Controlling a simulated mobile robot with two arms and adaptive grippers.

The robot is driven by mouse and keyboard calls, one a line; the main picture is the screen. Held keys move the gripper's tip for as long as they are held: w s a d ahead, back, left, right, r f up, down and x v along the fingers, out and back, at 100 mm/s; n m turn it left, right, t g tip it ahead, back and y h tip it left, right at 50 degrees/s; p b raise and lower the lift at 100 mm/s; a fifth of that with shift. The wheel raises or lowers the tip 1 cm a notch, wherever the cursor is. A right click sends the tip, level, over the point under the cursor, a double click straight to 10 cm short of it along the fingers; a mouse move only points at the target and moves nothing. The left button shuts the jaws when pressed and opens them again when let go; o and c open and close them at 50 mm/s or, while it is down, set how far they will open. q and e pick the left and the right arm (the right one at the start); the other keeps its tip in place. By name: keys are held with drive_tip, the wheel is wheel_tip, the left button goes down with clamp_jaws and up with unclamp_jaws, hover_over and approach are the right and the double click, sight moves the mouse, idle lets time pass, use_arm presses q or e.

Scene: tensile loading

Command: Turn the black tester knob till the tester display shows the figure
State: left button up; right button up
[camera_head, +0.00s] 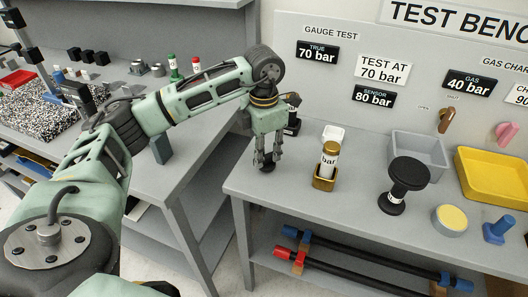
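My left gripper (268,160) points down at the near left end of the test bench. The black tester display (317,53) on the back panel reads TRUE 70 bar. A white sign (382,70) reads TEST AT 70 bar. A second black display (374,96) reads SENSOR 80 bar. My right gripper is not in view.
Right of the gripper, a white cylinder marked bar (329,160) stands in a brass holder. Farther right are a black spool-like part (408,172), a grey bin (419,149) and a yellow tray (497,196). Black bars (350,274) lie on the lower shelf.

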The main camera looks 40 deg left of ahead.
sight(264, 156)
use_arm(q)
drive_tip(key=shift+o, duration=0.9)
drive_tip(key=shift+f, duration=0.1)
wheel_tip(264, 156, up, 12)
idle(0.3)
